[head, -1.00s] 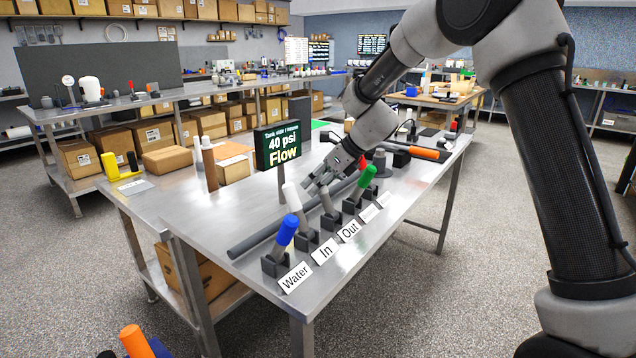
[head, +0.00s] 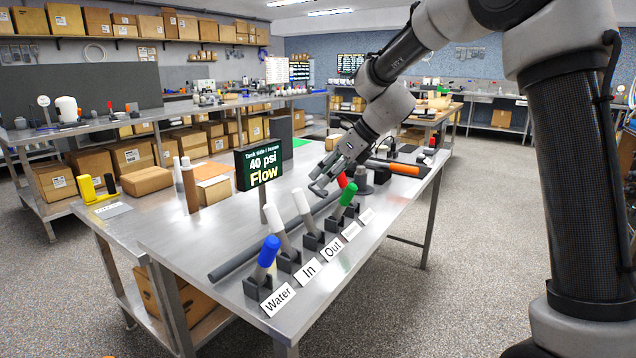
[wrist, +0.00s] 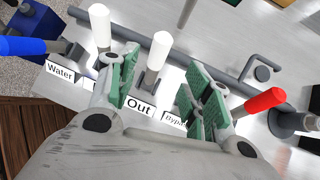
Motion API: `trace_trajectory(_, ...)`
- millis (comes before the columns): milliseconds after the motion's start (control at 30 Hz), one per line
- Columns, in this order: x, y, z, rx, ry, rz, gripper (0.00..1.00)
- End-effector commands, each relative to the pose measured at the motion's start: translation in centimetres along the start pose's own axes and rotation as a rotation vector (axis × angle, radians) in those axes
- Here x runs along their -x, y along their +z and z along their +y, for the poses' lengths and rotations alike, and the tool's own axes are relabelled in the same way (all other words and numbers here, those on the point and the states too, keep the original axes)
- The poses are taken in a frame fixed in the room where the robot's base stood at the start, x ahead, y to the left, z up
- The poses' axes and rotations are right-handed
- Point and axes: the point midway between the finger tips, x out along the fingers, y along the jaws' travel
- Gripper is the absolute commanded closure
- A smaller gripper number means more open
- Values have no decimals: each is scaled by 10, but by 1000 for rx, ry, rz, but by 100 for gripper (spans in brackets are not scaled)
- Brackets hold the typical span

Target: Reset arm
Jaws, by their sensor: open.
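My gripper (head: 320,188) hangs above the row of lever handles, open, with nothing between its fingers. In the wrist view its green-padded fingers (wrist: 160,88) stand apart, with a white handle beyond the gap. In the head view the row has a blue handle (head: 268,251) by the Water label (head: 278,298), a white handle (head: 273,220) by the In label (head: 309,271), another white handle (head: 301,202) by the Out label (head: 333,250), a green handle (head: 348,195) and a red handle (head: 341,180). The green handle cannot be made out in the wrist view.
A sign reading "40 psi Flow" (head: 262,168) stands behind the row. A long grey tube (head: 235,262) lies on the metal table (head: 170,240). An orange-ended tool (head: 400,169) lies at the far right. A yellow item (head: 88,188) and a small box (head: 214,192) are at left.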

Motion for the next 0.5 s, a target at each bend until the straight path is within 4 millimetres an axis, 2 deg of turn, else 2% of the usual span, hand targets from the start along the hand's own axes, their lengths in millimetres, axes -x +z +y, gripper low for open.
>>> trace_trajectory(333, 1, 0, 0, 18, 1, 0, 51)
trace_trajectory(433, 1, 0, 1, 127, 3, 2, 51)
trace_trajectory(500, 1, -6, 1, 281, 11, 22, 51)
